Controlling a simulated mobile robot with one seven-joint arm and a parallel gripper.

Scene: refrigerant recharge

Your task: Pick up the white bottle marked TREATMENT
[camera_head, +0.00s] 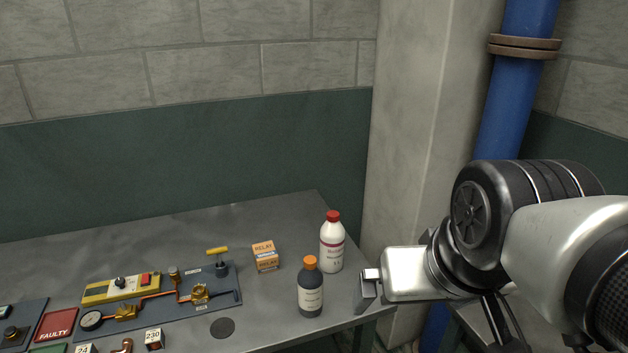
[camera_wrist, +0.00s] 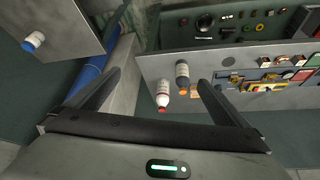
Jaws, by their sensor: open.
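A white bottle with a red cap (camera_head: 332,248) stands upright at the right end of the grey bench; its red label text is too small to read. It also shows in the wrist view (camera_wrist: 163,89), between and beyond my fingers. A second white bottle (camera_wrist: 34,41), with a blue band, stands on a separate grey surface at the upper left of the wrist view. I cannot read which is marked TREATMENT. My gripper (camera_wrist: 159,77) is open and empty. In the head view my gripper (camera_head: 366,290) is right of the red-capped bottle, apart from it.
A dark bottle with an orange cap (camera_head: 311,290) stands just in front of the red-capped bottle. An orange RELAY box (camera_head: 265,256) is left of it. A dark gauge-and-valve board (camera_head: 160,305) fills the bench's left. A concrete pillar (camera_head: 420,120) and blue pipe (camera_head: 508,100) rise behind my arm.

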